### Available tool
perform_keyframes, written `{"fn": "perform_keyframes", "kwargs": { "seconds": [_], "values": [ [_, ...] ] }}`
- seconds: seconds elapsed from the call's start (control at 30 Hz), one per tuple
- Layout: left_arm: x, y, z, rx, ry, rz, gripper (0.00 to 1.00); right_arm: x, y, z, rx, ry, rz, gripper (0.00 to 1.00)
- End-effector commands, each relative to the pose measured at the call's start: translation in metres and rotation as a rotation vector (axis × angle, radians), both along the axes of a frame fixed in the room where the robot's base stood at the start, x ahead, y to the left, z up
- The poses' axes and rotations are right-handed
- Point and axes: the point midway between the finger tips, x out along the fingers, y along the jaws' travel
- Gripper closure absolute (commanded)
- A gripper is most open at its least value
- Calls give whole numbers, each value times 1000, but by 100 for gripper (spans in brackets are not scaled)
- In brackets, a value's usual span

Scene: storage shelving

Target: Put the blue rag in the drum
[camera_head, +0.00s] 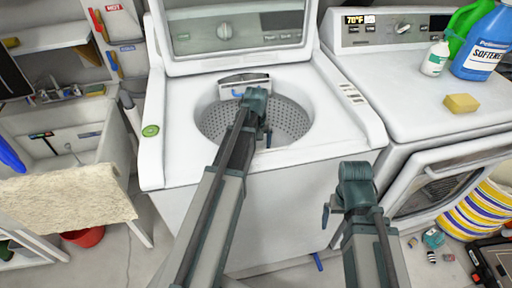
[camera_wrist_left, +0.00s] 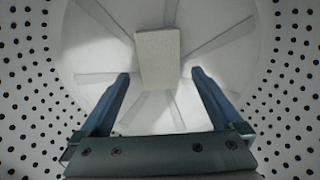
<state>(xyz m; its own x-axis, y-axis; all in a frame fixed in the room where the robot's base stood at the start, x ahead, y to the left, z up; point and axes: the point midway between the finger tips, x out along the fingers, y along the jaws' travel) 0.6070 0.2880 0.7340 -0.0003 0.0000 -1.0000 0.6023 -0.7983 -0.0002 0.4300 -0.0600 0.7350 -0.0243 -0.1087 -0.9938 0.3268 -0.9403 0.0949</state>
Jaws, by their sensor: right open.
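The drum (camera_head: 287,117) is the round perforated tub in the open top-loading washer. My left arm reaches over it, with the left gripper (camera_head: 255,112) at the drum opening. In the left wrist view the left gripper (camera_wrist_left: 160,90) is open, its two fingers apart and empty, facing the drum's pale ribbed bottom. A whitish rectangular block (camera_wrist_left: 158,58) shows there beyond the fingertips. My right gripper (camera_head: 340,210) is open and empty in front of the washer. A blue piece (camera_head: 10,155) shows at the left edge by the sink; I cannot tell whether it is the blue rag.
A second machine (camera_head: 400,75) stands at the right, with a yellow sponge (camera_head: 461,103), a blue softener bottle (camera_head: 485,45) and a small white bottle on top. A beige cloth (camera_head: 65,190) hangs over the sink's front. A striped basket (camera_head: 478,210) stands on the floor at right.

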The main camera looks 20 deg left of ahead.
Motion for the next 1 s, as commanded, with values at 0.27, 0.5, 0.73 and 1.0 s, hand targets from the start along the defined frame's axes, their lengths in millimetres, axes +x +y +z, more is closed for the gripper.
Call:
{"fn": "perform_keyframes", "kwargs": {
  "seconds": [0.27, 0.5, 0.73, 1.0],
  "values": [
    [0, 0, 2, 0, 0, 0, 0, 0, 0, 2, 0, 0, 0, 0],
    [0, 0, 19, 0, 0, 0, 0, 0, 0, 19, 0, 0, 0, 0],
    [0, 0, 50, 0, 0, 0, 0, 0, 0, 50, 0, 0, 0, 0],
    [0, 0, 91, 0, 0, 0, 0, 0, 0, 91, 0, 0, -1, 0]
  ]
}}
